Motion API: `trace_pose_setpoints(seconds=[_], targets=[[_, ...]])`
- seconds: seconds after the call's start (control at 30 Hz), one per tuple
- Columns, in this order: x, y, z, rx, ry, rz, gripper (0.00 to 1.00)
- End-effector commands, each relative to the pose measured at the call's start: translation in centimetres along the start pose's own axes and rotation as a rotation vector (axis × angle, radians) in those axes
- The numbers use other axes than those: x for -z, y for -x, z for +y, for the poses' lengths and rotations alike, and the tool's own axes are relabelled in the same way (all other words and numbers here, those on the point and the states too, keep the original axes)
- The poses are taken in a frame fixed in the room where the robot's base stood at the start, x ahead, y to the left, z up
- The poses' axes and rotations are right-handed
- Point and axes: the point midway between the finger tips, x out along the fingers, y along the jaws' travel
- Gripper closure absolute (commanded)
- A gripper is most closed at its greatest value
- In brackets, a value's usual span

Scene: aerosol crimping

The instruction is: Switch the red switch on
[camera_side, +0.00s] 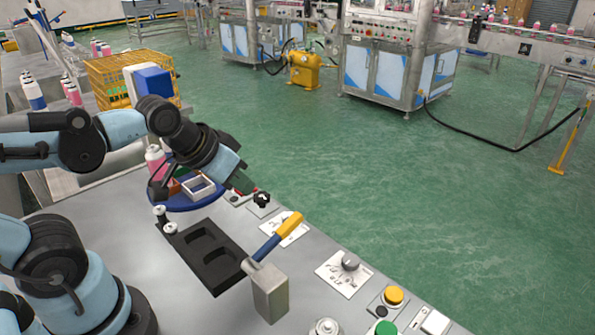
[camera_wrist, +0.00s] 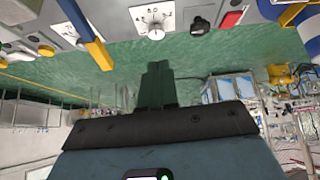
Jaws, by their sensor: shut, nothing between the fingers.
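The red switch (camera_side: 238,191) sits on the bench panel, partly hidden by my gripper in the side view. It shows as a red block (camera_wrist: 231,19) at the upper right of the wrist view. Whether it is on or off, I cannot tell. My gripper (camera_side: 243,183) is shut and empty. In the side view it hangs just above and beside the switch; the exact gap is unclear. In the wrist view my closed fingers (camera_wrist: 157,68) are left of and below the switch, apart from it in the picture.
A black knob (camera_side: 262,199) is close to the switch. A yellow-handled lever (camera_side: 290,226), a grey dial (camera_side: 350,262), a yellow button (camera_side: 393,295) and a green button (camera_side: 385,328) line the panel.

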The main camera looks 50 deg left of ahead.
Motion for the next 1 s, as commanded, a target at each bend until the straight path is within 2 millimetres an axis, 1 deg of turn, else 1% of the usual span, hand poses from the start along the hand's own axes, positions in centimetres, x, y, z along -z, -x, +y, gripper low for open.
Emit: trace_pose_setpoints(seconds=[0.07,0.13,0.27,0.47,0.6,0.7,0.8,0.9,1.0], targets=[[-0.4,-0.1,0.2,-0.004,-0.031,0.010,1.00],[-0.2,-0.1,0.0,-0.001,-0.043,0.006,1.00],[1.3,0.1,-1.4,0.020,-0.043,-0.040,1.00],[4.6,0.0,-5.3,0.046,-0.043,-0.170,1.00],[6.5,-0.6,-8.6,0.045,-0.042,-0.261,1.00],[7.4,-1.0,-10.8,0.034,-0.041,-0.317,1.00],[7.9,-1.5,-12.6,0.021,-0.041,-0.359,1.00],[8.1,-1.8,-13.8,0.010,-0.041,-0.385,1.00],[8.2,-2.0,-14.4,0.004,-0.041,-0.397,1.00]])
